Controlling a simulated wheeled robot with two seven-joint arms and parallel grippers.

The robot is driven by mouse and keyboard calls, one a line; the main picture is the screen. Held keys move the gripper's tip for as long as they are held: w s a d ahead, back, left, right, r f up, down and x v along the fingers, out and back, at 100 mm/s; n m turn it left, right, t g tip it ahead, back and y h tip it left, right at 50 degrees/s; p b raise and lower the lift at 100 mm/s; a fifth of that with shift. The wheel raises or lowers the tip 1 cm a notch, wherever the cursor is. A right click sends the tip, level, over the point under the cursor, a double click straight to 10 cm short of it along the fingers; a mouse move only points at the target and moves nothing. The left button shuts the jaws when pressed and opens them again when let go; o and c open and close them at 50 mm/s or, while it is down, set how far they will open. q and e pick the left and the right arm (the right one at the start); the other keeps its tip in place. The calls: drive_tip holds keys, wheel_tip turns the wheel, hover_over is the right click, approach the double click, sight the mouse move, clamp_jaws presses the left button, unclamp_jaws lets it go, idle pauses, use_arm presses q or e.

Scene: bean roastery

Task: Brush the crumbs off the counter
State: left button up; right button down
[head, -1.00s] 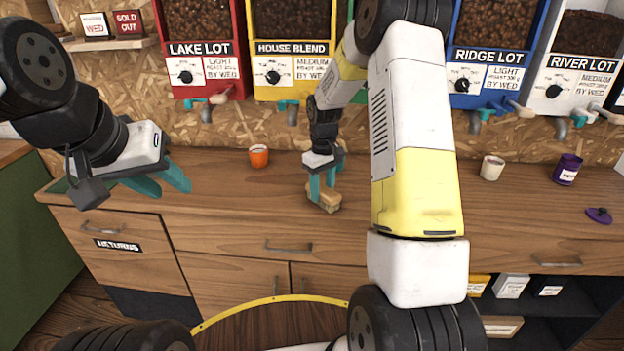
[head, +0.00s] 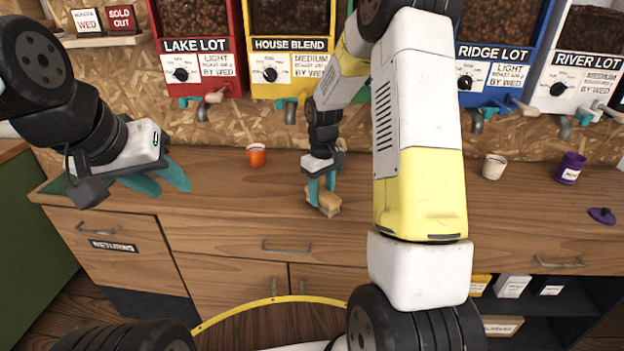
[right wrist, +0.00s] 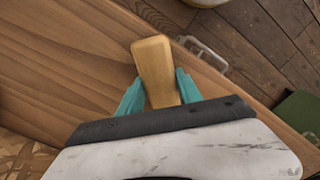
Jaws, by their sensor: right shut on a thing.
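My right gripper (head: 322,188) is low over the front part of the wooden counter (head: 225,195). Its teal fingers are shut on a brush (head: 326,207) with a pale wooden body, which appears to be at the counter surface near the front edge. In the right wrist view the brush's wooden handle (right wrist: 154,66) sticks out between the two fingers. I cannot make out crumbs in either view. My left gripper (head: 162,182) is held above the counter's left end, its teal fingers apart with nothing between them.
An orange cup (head: 256,155) stands left of the brush at the back. A cream cup (head: 493,167), a purple jar (head: 569,168) and a purple lid (head: 602,215) are at the right. Bean dispensers line the wall. The counter between the orange cup and my left gripper is clear.

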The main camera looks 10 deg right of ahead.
drive_tip(key=shift+r, duration=2.95)
drive_tip(key=shift+r, duration=1.5)
drive_tip(key=shift+w, duration=0.1)
